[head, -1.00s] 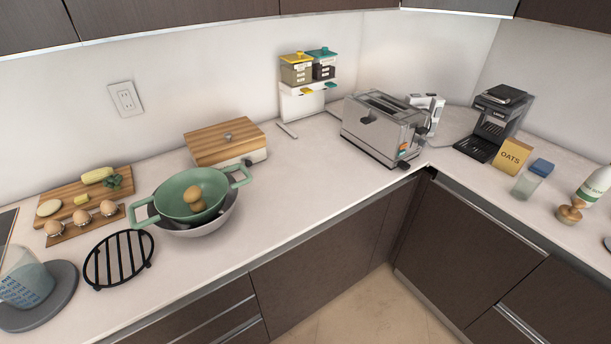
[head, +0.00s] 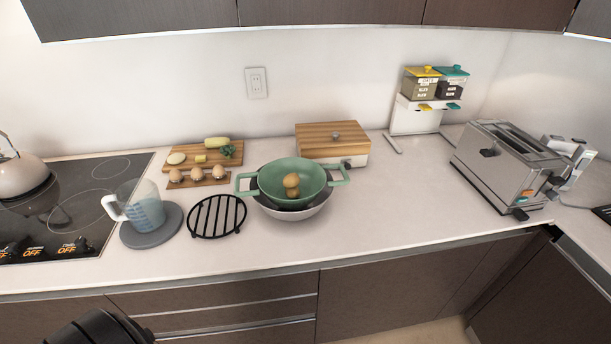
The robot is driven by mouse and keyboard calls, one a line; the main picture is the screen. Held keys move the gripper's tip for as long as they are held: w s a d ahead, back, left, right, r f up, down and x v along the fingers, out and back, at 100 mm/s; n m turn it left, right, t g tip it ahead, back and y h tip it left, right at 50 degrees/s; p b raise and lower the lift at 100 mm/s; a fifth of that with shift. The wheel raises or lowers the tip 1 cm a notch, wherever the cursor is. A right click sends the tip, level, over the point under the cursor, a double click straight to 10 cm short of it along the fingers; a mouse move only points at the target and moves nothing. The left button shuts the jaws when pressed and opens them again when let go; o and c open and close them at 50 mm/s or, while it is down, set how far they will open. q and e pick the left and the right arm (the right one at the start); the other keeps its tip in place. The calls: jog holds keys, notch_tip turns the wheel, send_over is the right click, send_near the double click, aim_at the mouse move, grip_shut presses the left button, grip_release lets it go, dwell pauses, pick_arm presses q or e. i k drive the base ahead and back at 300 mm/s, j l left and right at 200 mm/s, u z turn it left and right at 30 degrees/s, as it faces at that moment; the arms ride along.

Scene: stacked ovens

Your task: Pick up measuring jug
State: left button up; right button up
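The measuring jug (head: 147,212) is clear with blue markings and a white handle on its left side. It stands upright on a round grey mat or scale (head: 153,238) on the counter, just right of the cooktop. A dark rounded part at the bottom left edge looks like part of my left arm. No gripper fingers show in the head view, so neither gripper is seen near the jug.
A black trivet (head: 217,217) and a green colander (head: 290,183) in a bowl stand right of the jug. An egg holder (head: 198,181) and cutting board (head: 227,164) lie behind. The cooktop (head: 75,207) with a kettle (head: 20,172) is left. The counter's front strip is clear.

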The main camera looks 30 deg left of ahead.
aim_at(140, 200)
jog(key=u, duration=1.65)
jog(key=k+j+z, duration=0.1)
jog(key=j+z, duration=0.15)
jog(key=k+j+z, duration=0.15)
jog(key=j+z, duration=0.15)
